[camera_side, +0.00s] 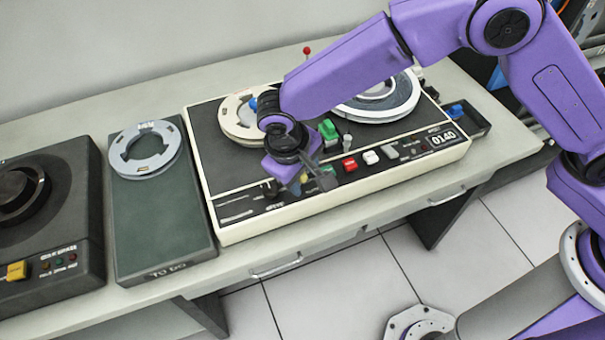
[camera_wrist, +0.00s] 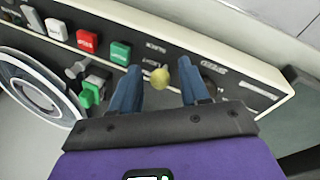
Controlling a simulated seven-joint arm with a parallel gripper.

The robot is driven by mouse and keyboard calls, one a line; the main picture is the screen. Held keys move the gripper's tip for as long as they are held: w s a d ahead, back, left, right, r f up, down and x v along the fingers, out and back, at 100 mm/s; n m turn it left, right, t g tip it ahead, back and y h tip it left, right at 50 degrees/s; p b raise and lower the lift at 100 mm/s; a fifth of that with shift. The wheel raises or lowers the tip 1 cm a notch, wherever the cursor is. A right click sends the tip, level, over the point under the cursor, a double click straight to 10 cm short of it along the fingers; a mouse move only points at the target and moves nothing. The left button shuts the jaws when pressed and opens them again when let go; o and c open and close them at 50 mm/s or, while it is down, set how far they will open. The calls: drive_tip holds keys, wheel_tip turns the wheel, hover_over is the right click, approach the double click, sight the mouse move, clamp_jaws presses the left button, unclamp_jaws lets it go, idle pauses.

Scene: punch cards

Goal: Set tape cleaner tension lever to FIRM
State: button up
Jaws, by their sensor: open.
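The tape cleaner is a cream-edged machine (camera_side: 345,200) with a dark deck. A small yellow knob (camera_side: 303,177), which looks like the lever's tip, stands near its front edge. In the wrist view the yellow knob (camera_wrist: 160,77) shows between my blue fingers, with a gap on each side. My gripper (camera_wrist: 159,68) is open around or just above the knob; I cannot tell the exact height. In the side view my gripper (camera_side: 316,178) partly covers this panel area. Printed labels beside the knob are upside down and too small to tell which setting it is at.
Green, red, white and grey buttons (camera_side: 349,164) line the front panel, with a counter reading 0140. A green block (camera_side: 327,130) stands behind. Two reels sit on the deck. Left are a TO DO tray (camera_side: 160,225) with a reel and a black machine (camera_side: 70,195).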

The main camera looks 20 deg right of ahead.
drive_tip(key=shift+d+f, duration=0.1)
drive_tip(key=shift+f, duration=0.3)
clamp_jaws()
drive_tip(key=shift+w, duration=0.15)
drive_tip(key=w+g, duration=0.1)
drive_tip(key=g, duration=0.2)
drive_tip(key=shift+w+r+g, duration=0.15)
drive_tip(key=shift+w+g, duration=0.15)
drive_tip(key=shift+w, duration=0.05)
drive_tip(key=shift+w+n+g, duration=0.25)
drive_tip(key=shift+w+g, duration=0.25)
drive_tip(key=shift+g, duration=0.5)
drive_tip(key=shift+w+n+g, duration=0.25)
drive_tip(key=shift+w+g, duration=0.2)
drive_tip(key=shift+g, duration=0.55)
drive_tip(key=shift+w, duration=0.1)
